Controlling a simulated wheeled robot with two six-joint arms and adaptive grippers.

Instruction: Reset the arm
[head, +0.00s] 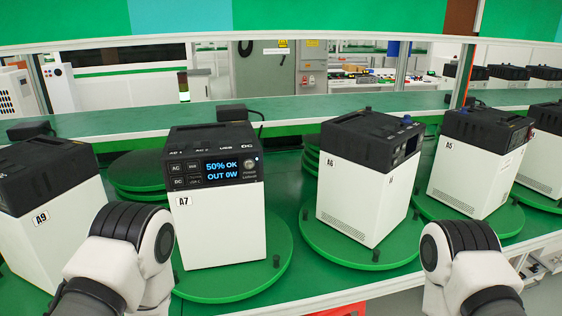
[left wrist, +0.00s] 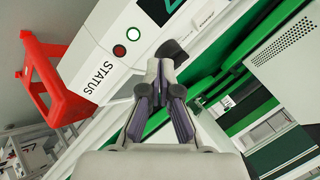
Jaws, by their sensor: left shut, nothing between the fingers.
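My left gripper (left wrist: 161,68) shows in the left wrist view with its fingers together and nothing between them. In the head view both my arms reach in from the bottom edge, but neither gripper can be made out there. The unit A7 (head: 218,225) stands upright on a green turntable (head: 245,282), its screen reading "50% OK, OUT 0W".
Units A9 (head: 40,235), A6 (head: 355,195) and A5 (head: 470,165) stand along the green line, A6 on its own turntable (head: 345,255). A green shelf (head: 330,108) runs behind. A red stand (left wrist: 50,85) is on the floor in the left wrist view.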

